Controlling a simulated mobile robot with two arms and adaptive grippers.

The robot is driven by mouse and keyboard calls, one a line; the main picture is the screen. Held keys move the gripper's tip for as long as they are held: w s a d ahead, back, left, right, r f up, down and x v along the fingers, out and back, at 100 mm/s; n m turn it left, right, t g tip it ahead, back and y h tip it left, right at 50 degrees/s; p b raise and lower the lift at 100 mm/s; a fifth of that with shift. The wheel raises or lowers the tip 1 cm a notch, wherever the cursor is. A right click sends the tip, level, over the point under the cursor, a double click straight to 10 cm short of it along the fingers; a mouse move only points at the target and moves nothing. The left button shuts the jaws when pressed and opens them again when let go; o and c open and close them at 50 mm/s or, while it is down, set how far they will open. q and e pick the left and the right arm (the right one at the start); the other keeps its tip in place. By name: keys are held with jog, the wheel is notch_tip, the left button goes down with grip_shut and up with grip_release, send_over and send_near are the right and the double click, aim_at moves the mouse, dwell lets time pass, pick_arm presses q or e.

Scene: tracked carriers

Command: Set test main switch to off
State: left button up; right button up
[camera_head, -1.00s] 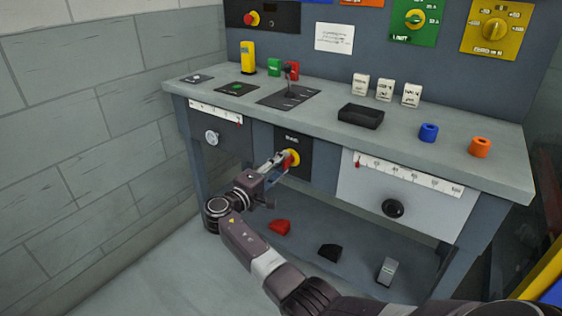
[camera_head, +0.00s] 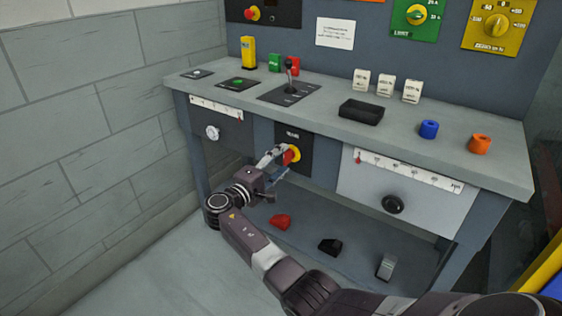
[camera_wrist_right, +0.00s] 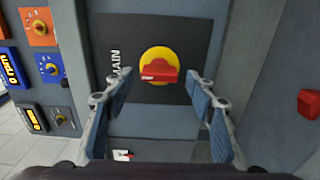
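The main switch (camera_head: 291,155) is a red handle on a yellow disc, set in a black panel under the bench top. In the right wrist view the red handle (camera_wrist_right: 160,75) runs across the picture, and the MAIN label (camera_wrist_right: 117,70) reads sideways to its left, so the handle lies along the panel's vertical. My right gripper (camera_head: 276,166) is just in front of the switch. In the right wrist view its fingers (camera_wrist_right: 160,100) are spread, one on each side of the handle, with gaps and nothing between them. My left gripper is not in view.
The bench top (camera_head: 215,98) overhangs the switch. A drawer with a black knob (camera_head: 393,204) is to the right, and one with a pale knob (camera_head: 212,132) to the left. A red piece (camera_head: 281,222) and a black piece (camera_head: 330,247) lie on the lower shelf.

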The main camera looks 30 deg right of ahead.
jog(key=v, duration=1.2)
dwell(0.3)
